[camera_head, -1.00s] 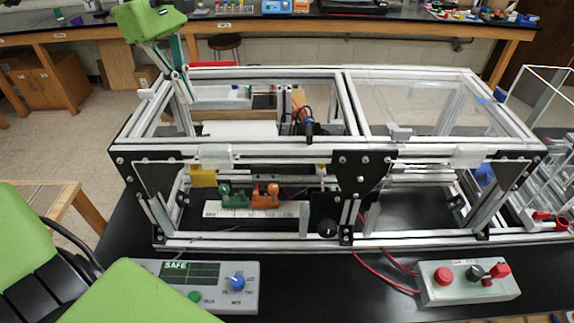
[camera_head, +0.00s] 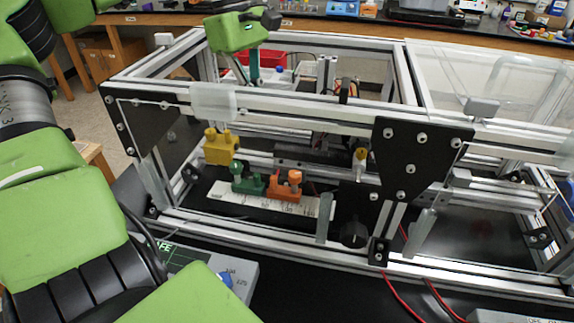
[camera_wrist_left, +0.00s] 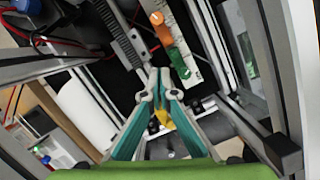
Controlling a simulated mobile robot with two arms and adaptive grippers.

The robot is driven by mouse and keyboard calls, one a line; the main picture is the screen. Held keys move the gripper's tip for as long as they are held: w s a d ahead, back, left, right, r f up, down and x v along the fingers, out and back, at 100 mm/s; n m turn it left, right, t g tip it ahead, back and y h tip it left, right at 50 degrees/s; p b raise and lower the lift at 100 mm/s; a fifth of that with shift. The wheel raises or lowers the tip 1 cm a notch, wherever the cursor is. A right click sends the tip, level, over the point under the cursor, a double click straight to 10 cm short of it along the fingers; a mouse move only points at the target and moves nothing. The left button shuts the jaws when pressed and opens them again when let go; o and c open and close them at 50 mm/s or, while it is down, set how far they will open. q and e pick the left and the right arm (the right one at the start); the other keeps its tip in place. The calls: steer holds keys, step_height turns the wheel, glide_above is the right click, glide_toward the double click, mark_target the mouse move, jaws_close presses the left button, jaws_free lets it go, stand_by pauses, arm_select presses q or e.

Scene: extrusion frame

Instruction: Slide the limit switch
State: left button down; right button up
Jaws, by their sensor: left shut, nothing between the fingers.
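A green block (camera_head: 248,183) and an orange block (camera_head: 285,188), each with knobs, sit side by side on a white scale strip (camera_head: 312,208) inside the frame. A yellow block (camera_head: 220,148) is mounted higher, to their left. I cannot tell which is the limit switch. My left gripper (camera_head: 254,75) points down through the frame's open top, behind the front top beam; its tips are partly hidden. In the left wrist view its teal fingers (camera_wrist_left: 155,84) meet, empty. The orange block (camera_wrist_left: 162,30) and green block (camera_wrist_left: 180,64) lie beyond the tips. My right gripper is out of view.
The aluminium extrusion frame (camera_head: 290,107) surrounds the blocks, with beams and a black plate (camera_head: 417,155) at the front. A clear panel (camera_head: 490,85) covers the right bay. A control box marked SAFE (camera_head: 240,275) stands in front, partly hidden by my arm. Red cables (camera_head: 400,292) run forward.

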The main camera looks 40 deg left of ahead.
arm_select(q)
steer(key=d+x, duration=0.1)
steer(key=x, duration=0.7)
steer(key=d+p+x, duration=0.1)
steer(key=x, duration=0.4)
steer(key=shift+d+r, duration=0.35)
steer(key=shift+r, duration=0.05)
steer(key=shift+d, duration=0.4)
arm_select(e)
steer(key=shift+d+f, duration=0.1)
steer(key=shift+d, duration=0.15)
arm_select(q)
steer(key=shift+a, duration=0.1)
steer(key=shift+f, duration=0.1)
